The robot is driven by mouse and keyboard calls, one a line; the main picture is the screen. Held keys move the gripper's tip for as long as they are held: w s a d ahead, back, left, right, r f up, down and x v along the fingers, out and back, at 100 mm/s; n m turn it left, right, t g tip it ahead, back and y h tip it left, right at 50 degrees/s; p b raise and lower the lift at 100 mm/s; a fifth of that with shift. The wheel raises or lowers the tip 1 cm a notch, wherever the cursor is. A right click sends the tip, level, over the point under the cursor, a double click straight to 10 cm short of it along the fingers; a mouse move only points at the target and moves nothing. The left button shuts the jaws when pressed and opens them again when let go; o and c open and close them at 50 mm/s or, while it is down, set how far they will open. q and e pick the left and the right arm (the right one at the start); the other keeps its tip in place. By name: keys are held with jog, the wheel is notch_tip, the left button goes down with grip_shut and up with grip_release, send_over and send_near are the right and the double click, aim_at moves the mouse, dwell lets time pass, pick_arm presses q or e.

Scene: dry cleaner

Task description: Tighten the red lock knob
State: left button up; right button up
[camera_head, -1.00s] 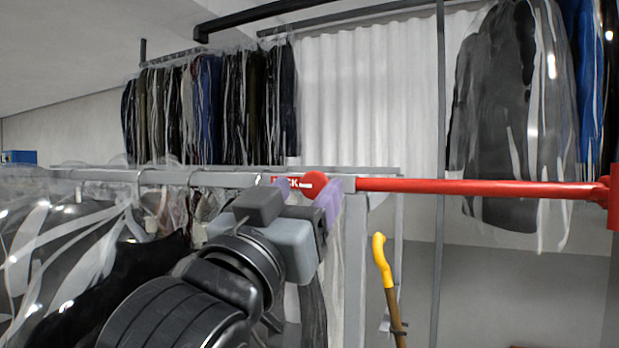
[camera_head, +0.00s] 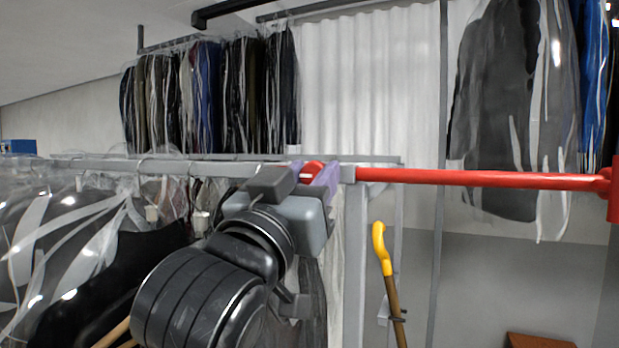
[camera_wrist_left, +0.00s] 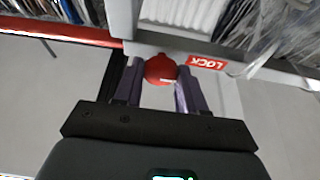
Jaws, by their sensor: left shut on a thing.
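The red lock knob (camera_head: 312,171) sits on the grey rail, close to where the red bar begins. It also shows in the left wrist view (camera_wrist_left: 160,70), beside a red label reading LOCK (camera_wrist_left: 207,62). My left gripper (camera_head: 317,175) has its purple fingers on either side of the knob and is shut on it. In the left wrist view the fingers (camera_wrist_left: 158,84) flank the knob. The knob is partly hidden by the gripper in the head view. My right gripper is not in view.
The red bar (camera_head: 480,178) runs right from the grey rail (camera_head: 110,165). Bagged garments (camera_head: 60,240) hang at the left, close to my arm. A yellow-handled cane (camera_head: 380,250) stands right of the rail's post. More bagged clothes (camera_head: 520,110) hang at the back right.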

pick_arm(q)
jog(key=shift+r+m+h+p, duration=0.2)
jog(key=shift+m+h+p, duration=0.3)
jog(key=shift+m+p, duration=0.5)
jog(key=m+g+h+p, duration=0.1)
jog(key=m+p, duration=0.1)
jog(key=m, duration=0.1)
jog(key=m+g+h+p, duration=0.1)
jog(key=m+p, duration=0.1)
jog(key=m, duration=0.1)
jog(key=m+g+h+p, duration=0.1)
jog(key=m+p, duration=0.1)
jog(key=shift+a+r+m+g, duration=0.15)
jog(key=shift+m+g, duration=0.15)
jog(key=shift+m, duration=0.1)
jog(key=shift+m+g+p, duration=0.4)
jog(key=shift+m+p, duration=0.45)
jog(key=shift+m, duration=0.25)
jog(key=m+g+p, duration=0.1)
jog(key=m, duration=0.1)
jog(key=m+g+p, duration=0.1)
jog(key=m+p, duration=0.1)
jog(key=m, duration=0.1)
jog(key=shift+h, duration=0.3)
jog(key=shift+m+g+y+p, duration=0.4)
jog(key=shift+m+g+p, duration=0.45)
jog(key=shift+m, duration=1.25)
jog(key=shift+f, duration=0.2)
